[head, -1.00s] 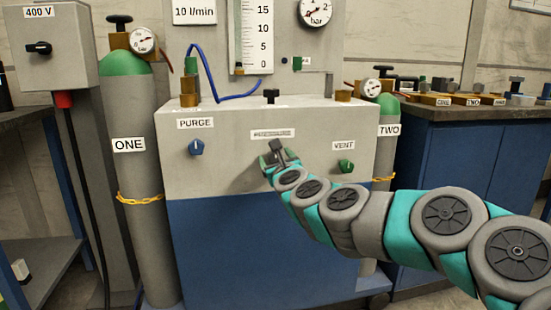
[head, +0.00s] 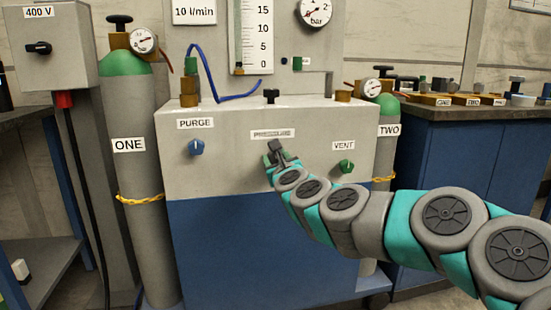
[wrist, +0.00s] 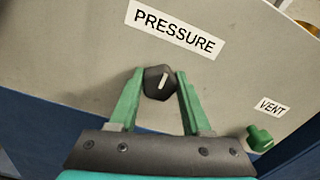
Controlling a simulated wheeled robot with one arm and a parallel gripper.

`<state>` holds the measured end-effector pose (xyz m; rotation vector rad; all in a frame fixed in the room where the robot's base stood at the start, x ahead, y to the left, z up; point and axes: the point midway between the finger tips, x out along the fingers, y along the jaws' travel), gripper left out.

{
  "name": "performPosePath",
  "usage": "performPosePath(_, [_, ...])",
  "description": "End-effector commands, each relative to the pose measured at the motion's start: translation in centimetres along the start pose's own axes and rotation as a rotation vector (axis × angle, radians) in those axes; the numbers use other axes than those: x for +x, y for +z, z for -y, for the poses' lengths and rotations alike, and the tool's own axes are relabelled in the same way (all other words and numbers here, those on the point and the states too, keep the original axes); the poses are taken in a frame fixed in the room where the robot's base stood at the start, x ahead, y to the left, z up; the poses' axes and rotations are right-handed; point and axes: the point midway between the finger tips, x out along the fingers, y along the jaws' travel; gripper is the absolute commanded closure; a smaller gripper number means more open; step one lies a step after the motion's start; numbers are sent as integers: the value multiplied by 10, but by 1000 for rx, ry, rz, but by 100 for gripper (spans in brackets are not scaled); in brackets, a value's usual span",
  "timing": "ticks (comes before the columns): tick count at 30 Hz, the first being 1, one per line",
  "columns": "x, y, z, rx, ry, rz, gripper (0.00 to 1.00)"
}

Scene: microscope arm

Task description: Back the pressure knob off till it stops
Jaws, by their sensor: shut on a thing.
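The pressure knob (wrist: 158,83) is dark and many-sided, with a pale pointer line, below the PRESSURE label (wrist: 175,30) in the wrist view. The line leans a little right of the label's upright direction. My gripper (wrist: 157,88) has its two green fingers closed on either side of the knob. In the head view my gripper (head: 275,157) is at the front panel (head: 230,170), below the same label, and largely hides the knob.
The blue PURGE knob (head: 196,147) is left on the panel and the green VENT knob (head: 346,166) right. The VENT knob also shows near the fingers in the wrist view (wrist: 260,138). Cylinders ONE (head: 135,200) and TWO (head: 388,158) flank the cabinet (head: 260,250).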

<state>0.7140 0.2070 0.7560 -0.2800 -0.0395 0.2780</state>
Motion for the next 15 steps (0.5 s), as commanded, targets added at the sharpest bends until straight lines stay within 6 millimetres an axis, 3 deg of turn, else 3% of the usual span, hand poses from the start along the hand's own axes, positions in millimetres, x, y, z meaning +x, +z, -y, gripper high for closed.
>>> performPosePath(15, [0,-1,0,-346,0,-2,100])
